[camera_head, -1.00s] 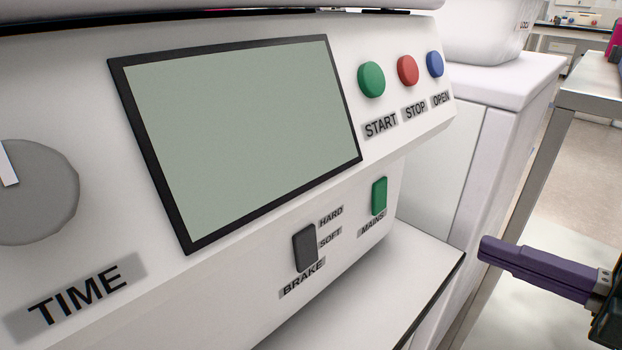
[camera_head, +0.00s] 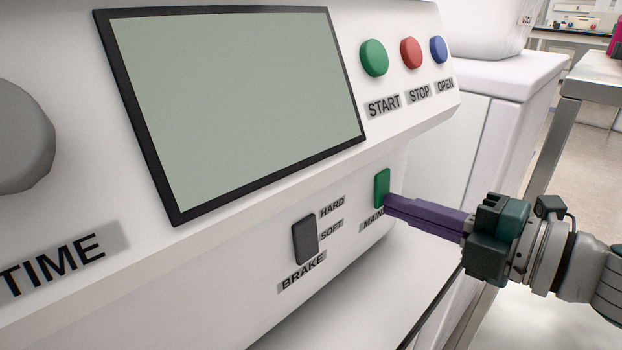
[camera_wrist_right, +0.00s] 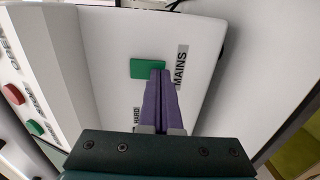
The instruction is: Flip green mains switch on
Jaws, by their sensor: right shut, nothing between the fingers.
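The green mains switch (camera_head: 382,188) is on the lower front panel of the white machine, above the MAINS label, which is partly covered by my fingers in the head view. My right gripper (camera_head: 391,204) is shut and empty, its purple fingers pointing left with the tips at the lower right edge of the switch. In the right wrist view the green switch (camera_wrist_right: 147,68) lies just past the purple fingertips (camera_wrist_right: 160,74), which overlap its edge. I cannot tell whether they touch it. My left gripper is not in view.
The black brake switch (camera_head: 305,240) sits left of the mains switch. Green START (camera_head: 374,57), red STOP (camera_head: 411,53) and blue OPEN (camera_head: 438,49) buttons are above, beside a grey-green screen (camera_head: 240,100). Bare bench surface lies below the panel on the right.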

